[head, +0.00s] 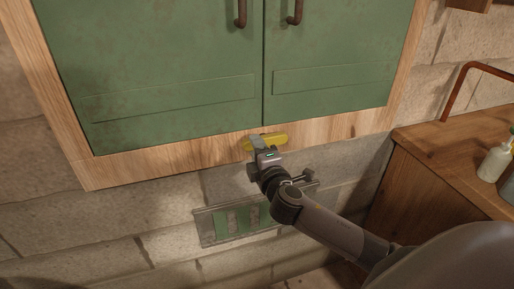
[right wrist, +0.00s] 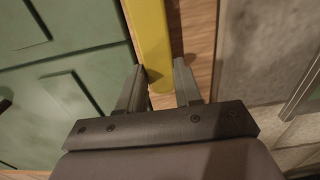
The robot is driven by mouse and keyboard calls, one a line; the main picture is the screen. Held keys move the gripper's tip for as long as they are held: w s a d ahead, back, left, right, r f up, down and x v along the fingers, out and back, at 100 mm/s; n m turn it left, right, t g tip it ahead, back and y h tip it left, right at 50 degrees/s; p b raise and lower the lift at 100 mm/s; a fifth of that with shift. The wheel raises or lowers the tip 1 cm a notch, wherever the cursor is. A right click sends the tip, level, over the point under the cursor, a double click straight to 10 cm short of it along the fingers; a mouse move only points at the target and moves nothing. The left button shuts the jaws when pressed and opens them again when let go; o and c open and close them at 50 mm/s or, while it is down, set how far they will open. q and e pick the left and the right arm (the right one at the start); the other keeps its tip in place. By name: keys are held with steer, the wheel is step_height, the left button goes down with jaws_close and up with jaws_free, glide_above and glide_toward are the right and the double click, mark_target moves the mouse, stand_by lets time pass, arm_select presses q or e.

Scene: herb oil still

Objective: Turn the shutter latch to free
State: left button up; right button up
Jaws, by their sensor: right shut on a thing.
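The shutter latch (head: 277,138) is a yellow bar on the wooden frame (head: 190,154), just below the gap between the two green shutters (head: 165,60). It lies roughly level along the frame in the head view. In the right wrist view the yellow latch (right wrist: 152,42) runs up from between the fingers. My right gripper (head: 258,141) is shut on the latch near its left part and covers some of it; its fingers (right wrist: 160,82) stand on either side of the bar. Both shutters look closed. My left gripper is not in view.
Two dark handles (head: 295,12) sit on the shutters. Below the frame is a stone wall with a green slotted panel (head: 240,222). At right stand a wooden counter (head: 430,145), a pale bottle (head: 494,161) and a copper-coloured pipe (head: 462,78).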

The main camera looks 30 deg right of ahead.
steer(key=shift+f, duration=0.1)
steer(key=o, duration=1)
steer(key=shift+o, duration=0.2)
steer(key=v, duration=0.7)
steer(key=shift+b, duration=0.4)
